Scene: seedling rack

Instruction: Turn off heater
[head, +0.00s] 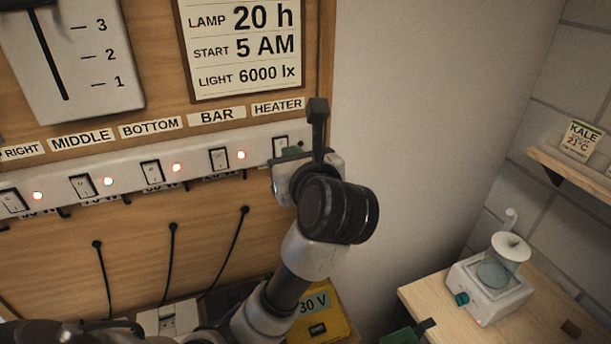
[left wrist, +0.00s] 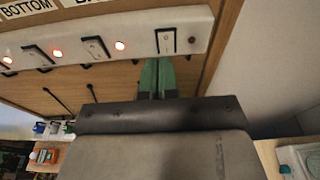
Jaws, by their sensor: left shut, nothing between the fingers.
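The heater switch (head: 281,146) is the rightmost rocker on the white switch strip (head: 130,178), under the HEATER label (head: 278,106). My left gripper (head: 293,152) is at the strip's right end, partly covering the switch's surroundings in the head view. In the left wrist view the heater switch (left wrist: 165,40) shows just beyond the green fingertips (left wrist: 158,62). The fingers are shut and empty, at the switch's lower edge; contact is unclear. The small lamp (left wrist: 193,40) right of this switch looks dark. A green and black piece (head: 405,334) at the bottom edge may be my right gripper, mostly cut off.
Other switches to the left, including the BAR switch (head: 219,159), have lit red lamps. Black cables hang below the strip. A yellow box (head: 325,318) sits under my left arm. A wooden table (head: 430,297) with a white device (head: 490,290) stands at right.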

